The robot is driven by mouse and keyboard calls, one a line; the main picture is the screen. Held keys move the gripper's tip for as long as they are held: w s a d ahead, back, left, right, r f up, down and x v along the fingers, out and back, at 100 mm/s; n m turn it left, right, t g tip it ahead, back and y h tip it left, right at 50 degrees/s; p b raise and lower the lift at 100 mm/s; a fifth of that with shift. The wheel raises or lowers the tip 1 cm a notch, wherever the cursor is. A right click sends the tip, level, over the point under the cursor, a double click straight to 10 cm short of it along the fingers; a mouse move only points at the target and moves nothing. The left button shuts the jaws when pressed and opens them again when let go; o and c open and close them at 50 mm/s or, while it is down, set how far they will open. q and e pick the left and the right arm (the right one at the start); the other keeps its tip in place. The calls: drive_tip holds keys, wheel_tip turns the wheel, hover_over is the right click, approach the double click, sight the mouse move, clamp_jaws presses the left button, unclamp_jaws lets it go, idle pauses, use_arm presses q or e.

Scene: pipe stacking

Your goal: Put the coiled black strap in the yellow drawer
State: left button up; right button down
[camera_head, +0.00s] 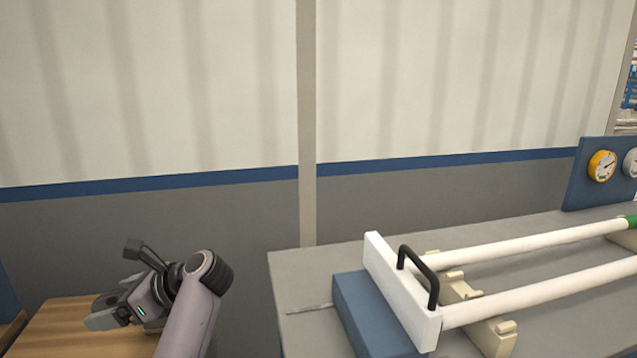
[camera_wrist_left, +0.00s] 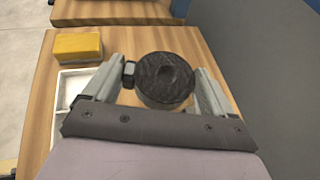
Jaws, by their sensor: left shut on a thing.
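The coiled black strap (camera_wrist_left: 165,80) is a dark round coil in the left wrist view, between the two fingers of my left gripper (camera_wrist_left: 160,68). The gripper is shut on it, over a light wooden tabletop. In the head view my left gripper (camera_head: 107,311) is at the lower left above the wooden table (camera_head: 65,335), with a dark shape, likely the strap, between its fingers. No yellow drawer can be made out in either view. My right gripper is not in view.
A yellow block-like object (camera_wrist_left: 78,46) and a white tray (camera_wrist_left: 72,88) are at the table's left side in the wrist view. A grey bench (camera_head: 300,325) at the right bears a blue block (camera_head: 360,318), white pipes (camera_head: 545,292) and a black handle (camera_head: 420,270). A wall stands behind.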

use_arm(q)
drive_tip(key=r, duration=0.1)
drive_tip(key=r+n+g+p, duration=0.1)
drive_tip(key=w+g+p, duration=0.1)
drive_tip(key=shift+w+d+r+n, duration=0.1)
drive_tip(key=shift+d+r+n, duration=0.15)
drive_tip(key=shift+r+n, duration=0.15)
drive_tip(key=shift+w+d+r+n+g+p, duration=0.35)
drive_tip(key=shift+d+r+p, duration=0.2)
drive_tip(key=shift+r+p, duration=0.2)
drive_tip(key=s+a+f+m+t, duration=0.2)
drive_tip(key=a+f+m+t, duration=0.15)
drive_tip(key=a, duration=0.55)
drive_tip(key=s+d+f+m+t+h, duration=0.1)
drive_tip(key=s+d+m+t+h, duration=0.6)
drive_tip(key=d, duration=0.3)
drive_tip(key=s+d+m+t+h, duration=0.5)
drive_tip(key=d+m+h, duration=0.1)
drive_tip(key=d+m, duration=0.35)
drive_tip(key=f, duration=0.1)
drive_tip(key=s+f, duration=0.1)
drive_tip(key=f, duration=0.1)
drive_tip(key=s+f, duration=0.1)
drive_tip(key=f, duration=0.1)
drive_tip(key=shift+d, duration=0.4)
drive_tip(key=shift+f, duration=0.4)
drive_tip(key=shift+s, duration=0.15)
